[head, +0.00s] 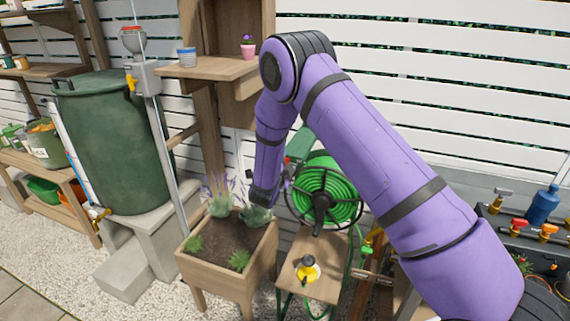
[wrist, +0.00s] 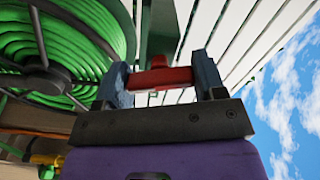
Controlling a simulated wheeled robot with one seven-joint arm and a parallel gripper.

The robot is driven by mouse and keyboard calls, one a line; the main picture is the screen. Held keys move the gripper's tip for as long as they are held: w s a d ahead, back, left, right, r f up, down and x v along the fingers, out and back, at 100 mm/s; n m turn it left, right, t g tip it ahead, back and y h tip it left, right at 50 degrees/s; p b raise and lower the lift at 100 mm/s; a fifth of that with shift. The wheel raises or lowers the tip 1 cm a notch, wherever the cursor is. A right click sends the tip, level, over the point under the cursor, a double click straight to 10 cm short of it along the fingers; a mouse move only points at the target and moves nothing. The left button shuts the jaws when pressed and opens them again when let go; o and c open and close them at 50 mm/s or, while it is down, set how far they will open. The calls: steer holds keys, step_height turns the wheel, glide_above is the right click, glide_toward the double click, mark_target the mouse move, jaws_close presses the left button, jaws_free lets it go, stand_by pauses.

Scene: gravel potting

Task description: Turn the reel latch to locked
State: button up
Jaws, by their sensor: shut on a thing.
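The hose reel (head: 335,190) carries a coiled green hose and has a dark hub and spokes. It stands behind the planter, beside my lowered arm. In the wrist view the reel (wrist: 40,30) fills the upper left. My gripper (wrist: 162,76) is shut on a red bar, which looks like the reel latch (wrist: 170,77). The bar lies crosswise between the two grey fingers, close to the right of the reel. In the head view my arm hides most of the gripper and the latch. I cannot tell the latch's locked or unlocked position.
A wooden planter (head: 227,277) with several plants stands below my wrist. A yellow and black bottle (head: 307,268) is on a small wooden table (head: 324,289). A green barrel (head: 110,140) stands left. A wooden shelf (head: 215,69) and white slatted fence are behind.

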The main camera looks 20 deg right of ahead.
steer(key=shift+m, duration=1.9)
steer(key=o, duration=0.9)
steer(key=shift+s, duration=0.1)
steer(key=v, duration=1)
steer(key=shift+s+a, duration=0.25)
